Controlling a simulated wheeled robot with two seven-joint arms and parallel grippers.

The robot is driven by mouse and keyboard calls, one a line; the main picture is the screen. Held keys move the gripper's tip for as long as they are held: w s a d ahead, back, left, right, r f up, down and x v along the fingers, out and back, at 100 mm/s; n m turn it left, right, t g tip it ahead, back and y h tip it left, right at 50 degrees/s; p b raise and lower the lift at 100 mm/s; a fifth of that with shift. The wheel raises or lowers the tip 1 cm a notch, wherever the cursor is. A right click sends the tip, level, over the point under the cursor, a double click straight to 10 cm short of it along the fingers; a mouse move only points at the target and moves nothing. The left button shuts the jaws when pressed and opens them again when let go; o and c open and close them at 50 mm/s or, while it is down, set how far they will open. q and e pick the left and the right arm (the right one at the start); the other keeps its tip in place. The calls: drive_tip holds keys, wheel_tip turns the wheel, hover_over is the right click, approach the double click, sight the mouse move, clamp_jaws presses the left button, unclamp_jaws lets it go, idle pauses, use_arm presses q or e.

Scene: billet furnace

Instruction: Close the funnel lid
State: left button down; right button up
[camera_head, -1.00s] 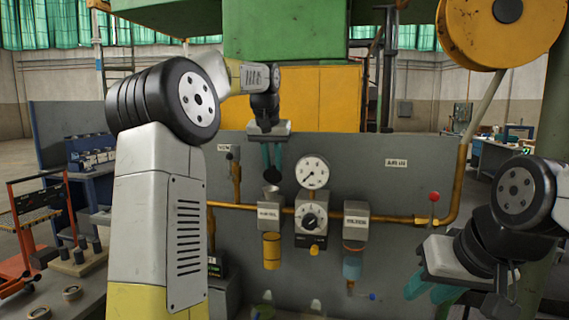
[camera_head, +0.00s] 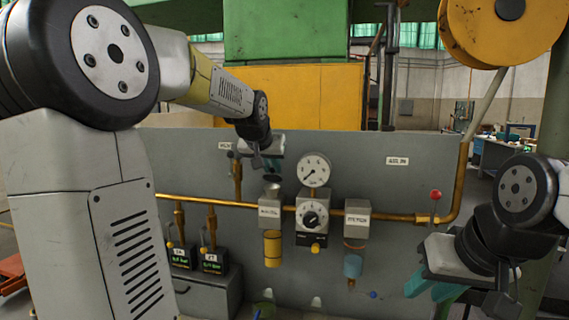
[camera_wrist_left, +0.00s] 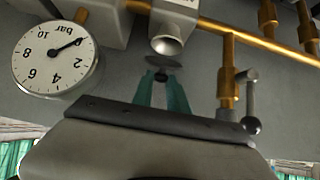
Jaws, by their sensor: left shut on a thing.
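The funnel (camera_head: 272,189) is a small grey metal cup above the left box on the pipe panel. In the left wrist view its round mouth (camera_wrist_left: 167,43) is uncovered. The funnel lid (camera_wrist_left: 163,61) is a thin dark disc just short of that mouth, apart from it in the picture. My left gripper (camera_wrist_left: 162,80) is shut with its teal fingers on the lid's small dark knob. My right gripper (camera_head: 430,288) is open and empty at lower right.
A pressure gauge (camera_head: 314,169) and a dial box (camera_head: 312,217) stand right of the funnel. A yellow pipe (camera_head: 385,217) runs across the grey panel. A lever valve (camera_wrist_left: 250,100) is close beside the left gripper. An orange cup (camera_head: 272,249) hangs below.

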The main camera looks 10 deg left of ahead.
sight(271, 177)
use_arm(q)
drive_tip(key=s+t, duration=0.1)
drive_tip(key=f+t, duration=0.1)
drive_tip(key=t, duration=0.1)
drive_tip(key=shift+s+a+f, duration=0.2)
drive_tip(key=shift+s+f, duration=0.1)
drive_tip(key=shift+s, duration=0.1)
drive_tip(key=t, duration=0.1)
drive_tip(key=f+t, duration=0.1)
drive_tip(key=t, duration=0.1)
drive_tip(key=shift+s+d+f, duration=0.1)
drive_tip(key=shift+s+d, duration=0.05)
drive_tip(key=shift+s, duration=0.25)
drive_tip(key=shift+s+f+t, duration=0.2)
drive_tip(key=shift+f+t, duration=0.1)
drive_tip(key=shift+t, duration=0.4)
drive_tip(key=c, duration=1.3)
unclamp_jaws()
